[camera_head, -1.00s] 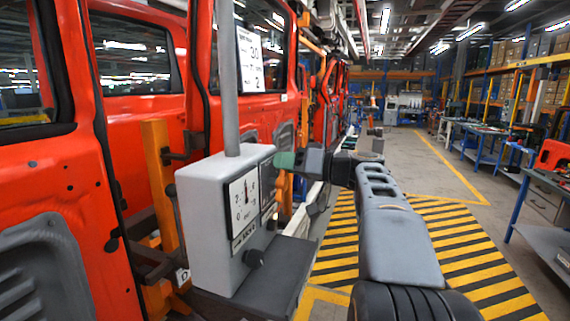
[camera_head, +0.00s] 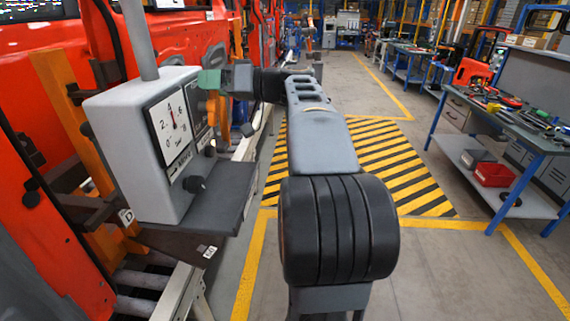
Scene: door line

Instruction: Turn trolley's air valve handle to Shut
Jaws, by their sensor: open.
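The trolley's grey control box (camera_head: 138,165) stands at the left, with a pole on top. Its front has a white dial (camera_head: 171,122) with a red needle, a label plate (camera_head: 179,163) and a black knob (camera_head: 194,184). A second panel (camera_head: 203,138) lies to the right, partly covered. I cannot tell which part is the air valve handle; it may be hidden behind my gripper. My gripper (camera_head: 209,80), with a teal part at its end, is at the box's upper right edge, in front of the second panel. It is open; its fingertips are hard to make out, and I cannot tell whether it touches anything.
A dark shelf (camera_head: 212,195) juts out below the box. Red car bodies (camera_head: 40,130) and orange posts (camera_head: 90,140) stand behind it. A workbench (camera_head: 510,120) with tools and a red bin (camera_head: 493,174) stands at the right. The floor between is clear, with a striped area (camera_head: 400,175).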

